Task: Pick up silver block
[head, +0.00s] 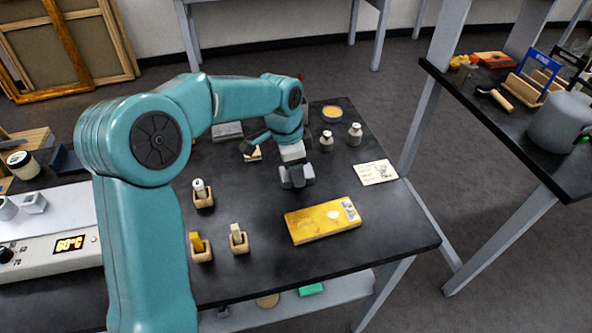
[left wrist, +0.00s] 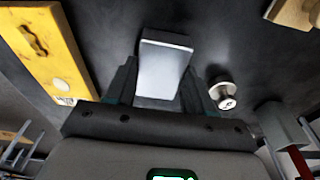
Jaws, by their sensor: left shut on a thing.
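My left gripper (head: 297,180) is above the black table, left of the middle of the free table area. In the left wrist view its two dark fingers are shut on the silver block (left wrist: 164,68), a pale grey, flat-faced block standing out between them. In the head view the block is mostly hidden by the gripper, and I cannot tell how high it is above the table. My right gripper is not in view.
A yellow box (head: 322,220) lies in front of the gripper. Two small jars (head: 355,133) and a card (head: 376,172) are to the right. Small wooden holders (head: 239,240) stand front left. A hot plate (head: 60,245) is at far left.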

